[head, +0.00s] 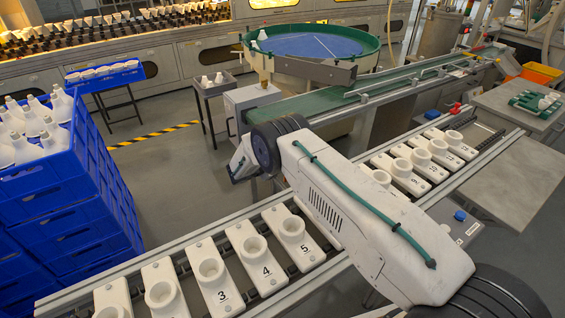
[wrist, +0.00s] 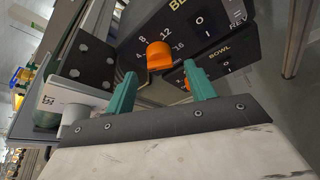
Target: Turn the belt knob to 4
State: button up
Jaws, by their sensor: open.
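In the wrist view, the orange belt knob (wrist: 160,56) sits on a black panel (wrist: 215,15) under a cropped label starting "BE". The numbers 4, 8, 12 and 16 are printed around it. Which number it points to cannot be told. My gripper (wrist: 159,72) is open, its two teal fingers apart. In the picture the knob lies between and just beyond the fingertips, and no contact is visible. In the head view, the knob and its panel face cannot be made out.
A second black panel marked BOWL (wrist: 220,55) is beside the belt panel, with orange (wrist: 187,83) partly hidden by my right finger. In the head view, the green conveyor belt (head: 315,100), the round blue-floored bowl (head: 312,45) and stacked blue crates (head: 65,225) stand around my arm.

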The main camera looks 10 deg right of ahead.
jog(key=shift+v, duration=2.05)
